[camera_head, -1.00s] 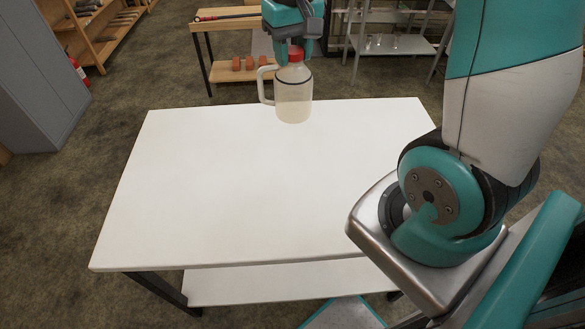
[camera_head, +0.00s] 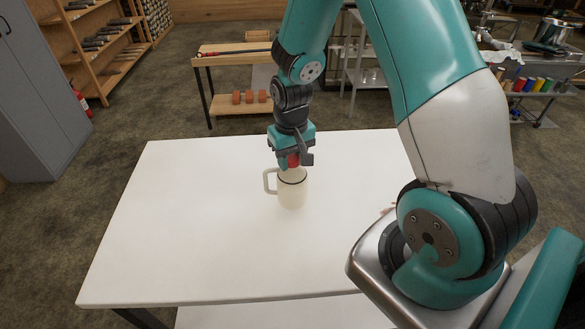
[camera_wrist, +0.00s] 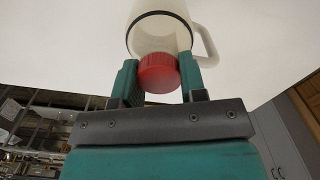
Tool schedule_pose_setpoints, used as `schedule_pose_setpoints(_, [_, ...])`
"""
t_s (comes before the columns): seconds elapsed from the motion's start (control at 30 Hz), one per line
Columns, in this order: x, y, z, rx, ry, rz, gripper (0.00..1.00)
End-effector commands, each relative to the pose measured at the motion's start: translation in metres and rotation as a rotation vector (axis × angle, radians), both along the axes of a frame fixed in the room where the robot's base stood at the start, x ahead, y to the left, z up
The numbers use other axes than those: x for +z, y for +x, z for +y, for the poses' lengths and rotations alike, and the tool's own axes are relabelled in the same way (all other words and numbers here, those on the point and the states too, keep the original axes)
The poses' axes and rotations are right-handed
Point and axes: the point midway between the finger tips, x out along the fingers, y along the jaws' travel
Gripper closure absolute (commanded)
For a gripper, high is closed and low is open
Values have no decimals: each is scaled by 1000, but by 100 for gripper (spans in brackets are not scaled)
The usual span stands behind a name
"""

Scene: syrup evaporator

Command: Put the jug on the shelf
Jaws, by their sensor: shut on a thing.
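The jug (camera_head: 292,190) is pale and translucent with a red cap, a dark ring and a handle on its left side. It looks upright over the middle of the white table (camera_head: 180,235); I cannot tell whether its base touches the top. My gripper (camera_head: 290,162) is above it, shut on the red cap. In the wrist view, the jug (camera_wrist: 165,22) shows beyond the cap, which sits between the two fingers of my gripper (camera_wrist: 158,75). A white lower shelf (camera_head: 270,317) shows under the table's front edge.
The tabletop is otherwise clear. Behind it stand a wooden bench (camera_head: 225,105) with orange blocks and a metal rack (camera_head: 365,78). A wooden shelving unit (camera_head: 75,30) and a grey cabinet (camera_head: 35,100) are at the left. A cart with coloured items (camera_head: 525,85) is at the right.

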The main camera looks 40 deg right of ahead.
Motion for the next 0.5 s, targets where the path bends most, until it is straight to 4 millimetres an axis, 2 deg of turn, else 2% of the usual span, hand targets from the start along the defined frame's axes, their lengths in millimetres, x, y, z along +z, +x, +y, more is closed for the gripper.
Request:
schedule_pose_setpoints(0.3, [-38,-1,0,-1,0,2,97])
schedule_pose_setpoints(0.5, [-41,0,-1,-1,0,-1,97])
